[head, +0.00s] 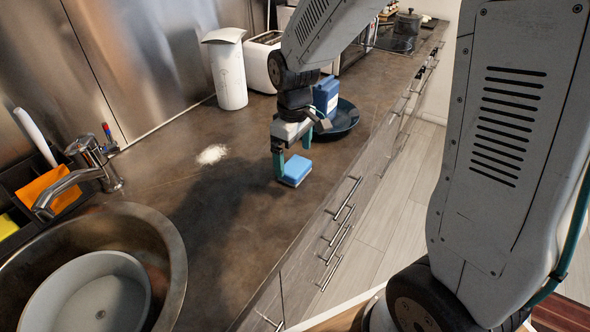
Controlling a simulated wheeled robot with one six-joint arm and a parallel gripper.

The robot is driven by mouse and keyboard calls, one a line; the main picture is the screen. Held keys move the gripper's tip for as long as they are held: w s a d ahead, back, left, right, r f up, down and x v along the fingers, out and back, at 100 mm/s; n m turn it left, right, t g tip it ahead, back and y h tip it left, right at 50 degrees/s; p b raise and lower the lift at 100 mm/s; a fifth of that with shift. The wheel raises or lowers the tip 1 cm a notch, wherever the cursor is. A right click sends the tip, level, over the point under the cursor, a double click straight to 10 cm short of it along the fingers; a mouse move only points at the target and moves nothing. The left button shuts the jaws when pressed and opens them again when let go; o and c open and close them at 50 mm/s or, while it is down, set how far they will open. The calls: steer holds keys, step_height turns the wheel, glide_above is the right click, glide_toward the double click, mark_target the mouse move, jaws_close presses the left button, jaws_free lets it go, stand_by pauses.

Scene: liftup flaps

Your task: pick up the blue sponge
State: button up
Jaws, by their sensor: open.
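The blue sponge (295,170) lies flat on the brown countertop, near its front edge. It is a small light-blue block with a paler lower layer. My gripper (292,162) points down right at the sponge, with its jaws apart. One greenish finger comes down at the sponge's left side, and the other shows just behind its far right side. I cannot tell whether either finger touches the sponge. Nothing is lifted.
A dark blue plate (343,121) and an upright blue box (326,92) stand just behind my gripper. White powder (212,154) lies left on the counter. A round sink (172,238) holding a bowl is at lower left. The counter between is clear.

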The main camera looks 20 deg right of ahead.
mark_target(295, 165)
steer(key=f, duration=0.4)
steer(key=shift+w+d+f, duration=0.1)
steer(key=shift+d+f, duration=0.1)
steer(key=shift+f, duration=0.15)
steer(key=c, duration=1.1)
steer(key=shift+r, duration=0.15)
